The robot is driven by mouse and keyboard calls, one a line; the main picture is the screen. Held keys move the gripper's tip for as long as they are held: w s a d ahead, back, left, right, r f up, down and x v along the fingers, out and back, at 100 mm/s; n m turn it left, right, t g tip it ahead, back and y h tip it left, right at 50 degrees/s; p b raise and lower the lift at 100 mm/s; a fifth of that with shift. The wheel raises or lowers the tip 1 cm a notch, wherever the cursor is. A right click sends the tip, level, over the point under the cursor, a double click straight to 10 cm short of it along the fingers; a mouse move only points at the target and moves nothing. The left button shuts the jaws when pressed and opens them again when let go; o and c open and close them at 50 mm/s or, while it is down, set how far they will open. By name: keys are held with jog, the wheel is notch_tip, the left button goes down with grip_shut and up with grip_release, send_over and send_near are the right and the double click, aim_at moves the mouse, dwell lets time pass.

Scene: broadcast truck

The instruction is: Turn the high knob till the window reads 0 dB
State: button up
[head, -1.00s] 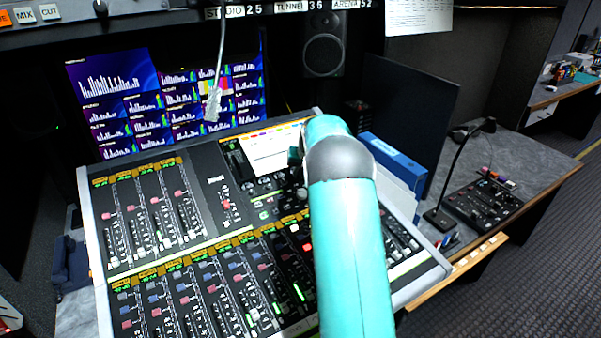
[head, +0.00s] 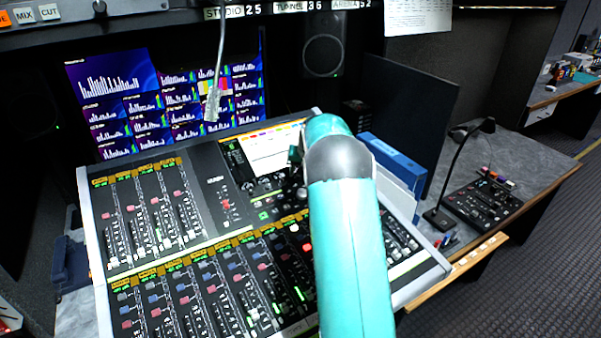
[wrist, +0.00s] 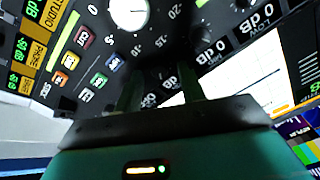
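In the wrist view, my gripper (wrist: 160,85) reaches over the mixer panel with its two dark fingers apart and panel showing between them. I cannot make out a knob clearly between the fingers. A small lit readout (wrist: 170,83) shows by the right finger, partly covered, and I cannot read it in full. A window reading 0 dB (wrist: 210,52) lies right of the fingers. Another window reading 0 dB, marked LOW (wrist: 257,20), lies farther right. No label reading "high" is legible. In the head view, my arm hides most of this area.
A round white-centred dial (wrist: 128,12) with a scale is at the wrist view's top. Coloured buttons (wrist: 72,62) lie left. The mixer's screen (head: 268,150) stands near my arm. A hanging cable (head: 218,65), a blue binder (head: 398,160) and a gooseneck microphone (head: 460,165) are around the desk.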

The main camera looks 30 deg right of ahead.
jog(key=v, duration=1.3)
jog(key=shift+r, duration=0.15)
jog(key=s+a+r+n, duration=0.1)
jog(key=s+a+r, duration=0.45)
jog(key=a, duration=0.45)
jog(key=s+a+r+n, duration=0.2)
jog(key=s+a+r, duration=0.2)
jog(key=s+a, duration=0.45)
jog(key=s+a+f+n, duration=0.1)
jog(key=s+a+f, duration=0.1)
jog(key=s+a, duration=0.5)
jog(key=s+a+f+n+t, duration=0.1)
jog(key=s+a+f+n, duration=0.1)
jog(key=s+a, duration=0.5)
jog(key=s+f, duration=0.1)
jog(key=s, duration=0.5)
jog(key=shift+s+n, duration=0.2)
jog(key=shift+n, duration=0.1)
